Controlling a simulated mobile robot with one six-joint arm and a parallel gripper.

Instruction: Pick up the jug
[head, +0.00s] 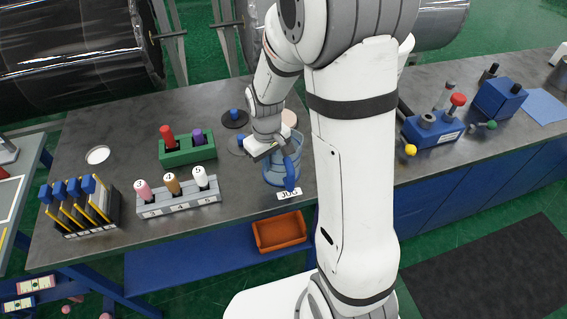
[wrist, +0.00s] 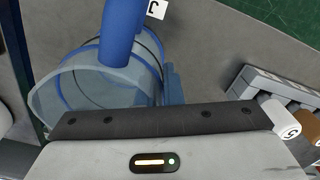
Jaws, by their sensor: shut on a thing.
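The jug (head: 278,172) is a translucent blue vessel with a solid blue handle. It stands on the grey workbench (head: 105,222), behind a white label reading JUG (head: 289,194). My gripper (head: 268,150) is at the upper part of the jug and shut on it. In the wrist view the jug (wrist: 95,88) shows its open rim and thick blue handle, just beyond the dark edge of my gripper. The fingertips are mostly hidden, so the exact place of the grip is unclear.
A grey rack (head: 180,203) with several pegs and a green block (head: 187,151) stand left of the jug. Round discs (head: 234,118) lie behind it. A blue control box (head: 432,130) with knobs is to the right. An orange bin (head: 280,232) sits below the bench edge.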

